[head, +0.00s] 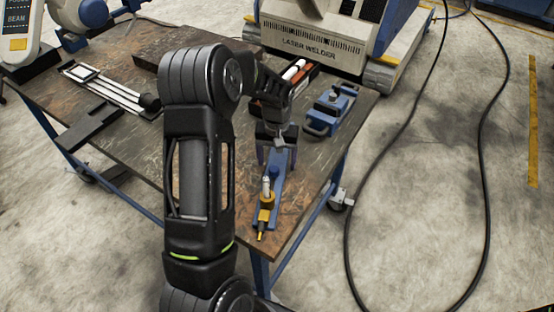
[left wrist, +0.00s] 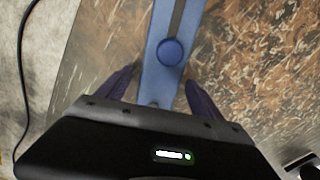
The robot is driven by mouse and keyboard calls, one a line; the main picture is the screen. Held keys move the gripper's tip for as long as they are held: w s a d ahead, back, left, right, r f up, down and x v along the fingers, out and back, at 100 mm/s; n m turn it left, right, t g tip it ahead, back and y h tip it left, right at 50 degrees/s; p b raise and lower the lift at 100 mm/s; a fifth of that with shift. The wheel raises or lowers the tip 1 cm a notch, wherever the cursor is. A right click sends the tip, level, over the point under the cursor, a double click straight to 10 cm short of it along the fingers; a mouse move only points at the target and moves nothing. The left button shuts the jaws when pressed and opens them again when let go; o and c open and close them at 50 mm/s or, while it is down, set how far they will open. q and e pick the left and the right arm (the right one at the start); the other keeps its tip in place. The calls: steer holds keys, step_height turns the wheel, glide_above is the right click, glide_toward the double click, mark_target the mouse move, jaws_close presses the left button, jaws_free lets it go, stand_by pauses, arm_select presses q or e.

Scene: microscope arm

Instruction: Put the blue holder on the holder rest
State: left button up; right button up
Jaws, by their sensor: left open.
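The long blue holder (head: 272,193) lies on the worn brown table near its front right corner, with a brass tip (head: 261,234) at its near end. My left gripper (head: 277,152) is over the far part of the holder. In the left wrist view, the open purple fingers (left wrist: 160,92) stand on either side of the blue bar (left wrist: 166,75), with gaps visible. A round blue knob (left wrist: 170,51) sits on the bar ahead of them. I cannot tell for certain which thing is the holder rest. My right gripper is not in view.
A blue clamp-like device (head: 333,108) stands right of my gripper. A dark tray with orange parts and white rods (head: 293,72) lies behind it. A white-and-black slide frame (head: 110,90) is at left. The laser welder (head: 315,42) stands behind the table (head: 135,140).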

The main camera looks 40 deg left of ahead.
arm_select(q)
step_height(320, 180, up, 12)
steer(key=b, duration=0.1)
stand_by(0.7)
